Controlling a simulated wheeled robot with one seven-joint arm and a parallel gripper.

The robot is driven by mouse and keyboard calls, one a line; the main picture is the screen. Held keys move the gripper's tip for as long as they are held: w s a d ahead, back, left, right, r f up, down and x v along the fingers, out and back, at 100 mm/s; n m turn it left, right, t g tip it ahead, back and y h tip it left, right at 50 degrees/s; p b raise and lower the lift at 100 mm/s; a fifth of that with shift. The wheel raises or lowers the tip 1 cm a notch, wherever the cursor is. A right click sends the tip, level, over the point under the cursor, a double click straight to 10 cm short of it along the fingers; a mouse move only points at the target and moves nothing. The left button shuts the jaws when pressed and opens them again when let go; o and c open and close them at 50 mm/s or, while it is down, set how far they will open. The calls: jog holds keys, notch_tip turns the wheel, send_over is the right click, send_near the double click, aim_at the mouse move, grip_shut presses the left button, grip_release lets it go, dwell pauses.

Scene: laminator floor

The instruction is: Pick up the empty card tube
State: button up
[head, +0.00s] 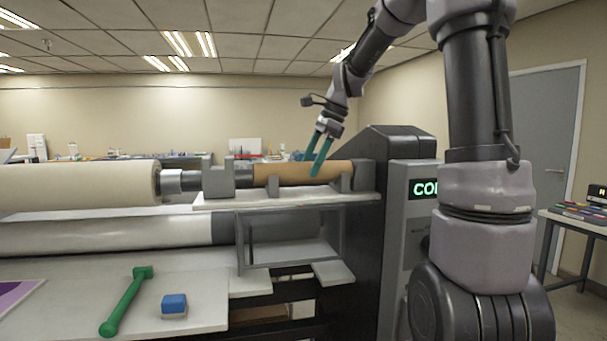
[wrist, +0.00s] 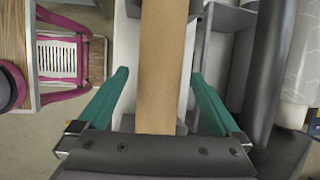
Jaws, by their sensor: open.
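The card tube (head: 272,172) is a plain brown tube lying level on grey cradle supports at the right of the machine. It also shows in the wrist view (wrist: 163,65), running up the picture between the fingers. My gripper (head: 314,168) is open, with two green fingers pointing down at the right part of the tube. In the wrist view my gripper (wrist: 160,76) has one finger on each side of the tube, with a gap on both sides. How far down the fingertips reach beside the tube is hard to tell.
A large cream roll (head: 80,185) lies left of the tube. A dark machine housing with a lit panel (head: 424,188) stands close on the right. A green mallet-like tool (head: 127,300) and a blue block (head: 174,304) lie on the lower table.

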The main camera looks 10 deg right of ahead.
jog(key=shift+x, duration=0.75)
jog(key=c, duration=1)
jog(key=shift+o, duration=0.2)
jog(key=shift+r, duration=0.1)
